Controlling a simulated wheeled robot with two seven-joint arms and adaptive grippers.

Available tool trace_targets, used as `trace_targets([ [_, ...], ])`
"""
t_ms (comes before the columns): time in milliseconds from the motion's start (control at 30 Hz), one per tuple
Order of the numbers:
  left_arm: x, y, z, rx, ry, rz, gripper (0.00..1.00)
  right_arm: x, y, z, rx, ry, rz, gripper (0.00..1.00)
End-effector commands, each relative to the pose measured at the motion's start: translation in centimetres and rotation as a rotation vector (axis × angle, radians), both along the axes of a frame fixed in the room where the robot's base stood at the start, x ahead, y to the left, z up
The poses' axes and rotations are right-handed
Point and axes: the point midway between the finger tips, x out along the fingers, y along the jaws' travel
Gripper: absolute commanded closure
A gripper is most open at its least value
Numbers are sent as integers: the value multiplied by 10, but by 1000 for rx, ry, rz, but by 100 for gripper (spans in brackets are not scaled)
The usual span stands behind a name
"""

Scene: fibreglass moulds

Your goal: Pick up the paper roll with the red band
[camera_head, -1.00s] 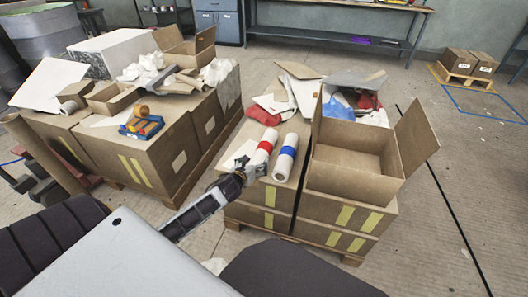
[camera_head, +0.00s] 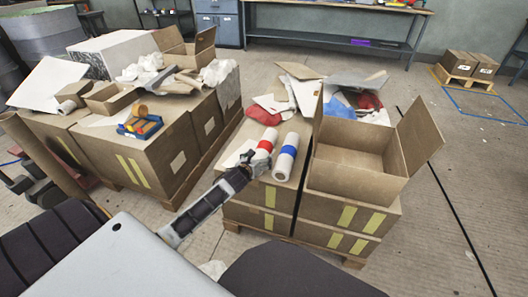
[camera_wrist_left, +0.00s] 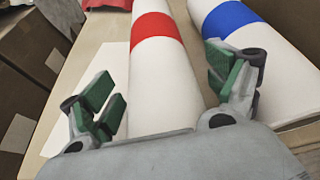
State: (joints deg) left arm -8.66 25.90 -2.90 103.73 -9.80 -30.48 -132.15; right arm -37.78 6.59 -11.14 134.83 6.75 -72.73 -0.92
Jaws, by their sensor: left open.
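The white paper roll with the red band (camera_head: 265,147) lies on a cardboard box stack. In the left wrist view the roll (camera_wrist_left: 160,75) runs away from me, between the two green-padded fingers as seen from there. My left gripper (camera_head: 253,160) is open at the near end of this roll and hides part of it; its fingers also show in the left wrist view (camera_wrist_left: 165,92). I cannot tell whether they touch the roll. A similar roll with a blue band (camera_head: 287,152) lies close beside it on the right, partly behind the right finger in the wrist view (camera_wrist_left: 270,65).
An open cardboard box (camera_head: 350,180) stands just right of the rolls. A red cloth bundle (camera_head: 262,116) and loose sheets lie behind them. Another box stack (camera_head: 150,165) with a blue tray (camera_head: 141,127) stands to the left. Open floor (camera_head: 455,190) lies at the right.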

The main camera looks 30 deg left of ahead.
Motion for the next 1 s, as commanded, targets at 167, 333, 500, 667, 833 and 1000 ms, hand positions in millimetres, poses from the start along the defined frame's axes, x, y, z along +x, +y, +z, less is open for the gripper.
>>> trace_targets([
  [167,0,0,0,0,0,0,12,0,0,0,-1,0,0,60],
  [333,0,0,0,0,0,0,15,0,0,0,-1,0,0,60],
  [500,0,0,0,0,0,0,37,0,-1,0,-1,0,0,60],
  [667,0,0,0,0,0,0,58,1,-1,0,-2,0,-1,60],
  [833,0,0,2,1,-4,-1,73,1,-1,0,-1,0,0,60],
  [1000,0,0,2,1,-3,-1,73,1,-1,0,-1,0,0,60],
])
